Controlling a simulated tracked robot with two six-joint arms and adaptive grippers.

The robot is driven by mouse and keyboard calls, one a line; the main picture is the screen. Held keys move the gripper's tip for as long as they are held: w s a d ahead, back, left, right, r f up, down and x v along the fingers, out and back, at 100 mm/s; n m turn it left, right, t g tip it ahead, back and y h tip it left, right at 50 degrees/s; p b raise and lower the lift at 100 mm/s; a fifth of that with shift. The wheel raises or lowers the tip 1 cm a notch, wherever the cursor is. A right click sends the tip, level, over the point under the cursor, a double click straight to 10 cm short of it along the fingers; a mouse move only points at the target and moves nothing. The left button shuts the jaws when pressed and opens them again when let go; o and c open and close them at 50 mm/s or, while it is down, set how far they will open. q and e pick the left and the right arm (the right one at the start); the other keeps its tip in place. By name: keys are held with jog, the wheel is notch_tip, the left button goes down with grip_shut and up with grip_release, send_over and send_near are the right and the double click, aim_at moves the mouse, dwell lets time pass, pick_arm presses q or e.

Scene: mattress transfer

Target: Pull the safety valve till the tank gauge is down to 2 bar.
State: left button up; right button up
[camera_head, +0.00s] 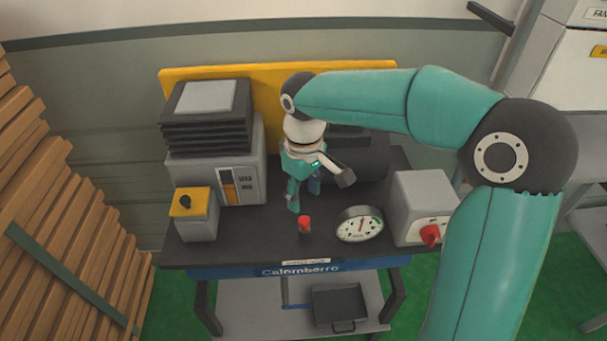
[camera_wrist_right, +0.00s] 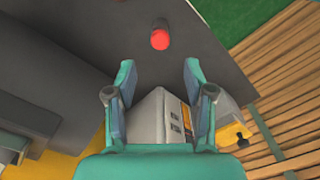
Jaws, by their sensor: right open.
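The red-topped valve (camera_head: 304,223) stands upright on the dark bench top, near its front edge. The round white gauge (camera_head: 360,224) is to its right; its needle shows, but the reading is too small to tell. A dark tank (camera_head: 366,158) lies behind, partly hidden by my arm and gripper. My right gripper (camera_head: 304,198) is open and empty, pointing down above and a little behind the valve. In the right wrist view, the valve's red top (camera_wrist_right: 160,40) is beyond the fingertips (camera_wrist_right: 159,72), apart from them. My left gripper is out of view.
A grey machine (camera_head: 243,158) and a small yellow-topped box (camera_head: 196,212) with a black knob stand left. A grey box (camera_head: 416,203) with a red knob stands right of the gauge. Stacked planks (camera_head: 50,220) lean at far left. The bench around the valve is clear.

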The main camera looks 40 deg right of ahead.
notch_tip(320, 180, up, 6)
jog(key=shift+f, duration=0.15)
dwell(0.6)
